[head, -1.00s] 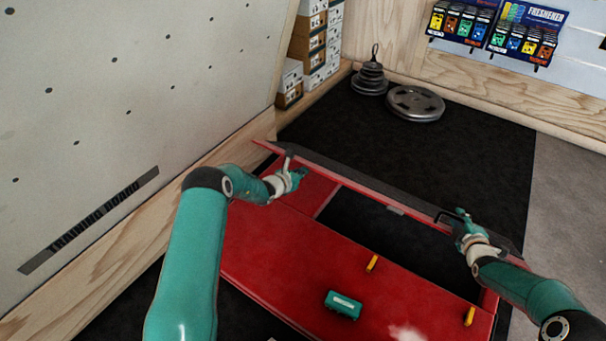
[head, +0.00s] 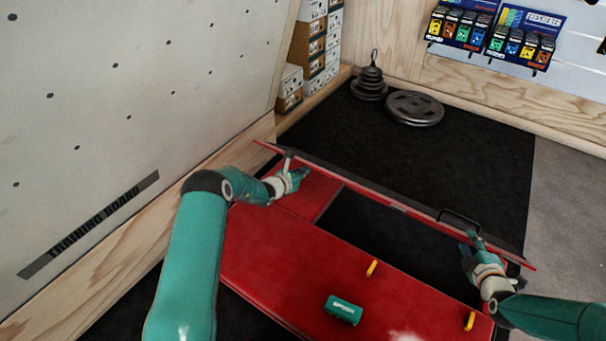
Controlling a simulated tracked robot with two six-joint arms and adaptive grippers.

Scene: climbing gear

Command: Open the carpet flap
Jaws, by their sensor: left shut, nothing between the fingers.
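The carpet flap (head: 400,205) shows as a long thin red-edged panel, seen nearly edge-on, along the far side of the red platform. It is tilted up from the platform top, with a dark opening (head: 375,235) in front of it. A black handle (head: 460,216) stands at its right part. My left gripper (head: 296,172) is shut and empty beside the flap's left part; I cannot tell whether it touches. My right gripper (head: 468,244) is just below the handle, apparently apart from it; its fingers are too small to judge.
The red platform (head: 290,265) carries a small green box (head: 343,309) and yellow pieces (head: 371,268) (head: 469,321). Weight plates (head: 414,107) lie on the black mat (head: 460,160) behind. A training board (head: 110,120) bounds the left side. The mat behind the flap is mostly clear.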

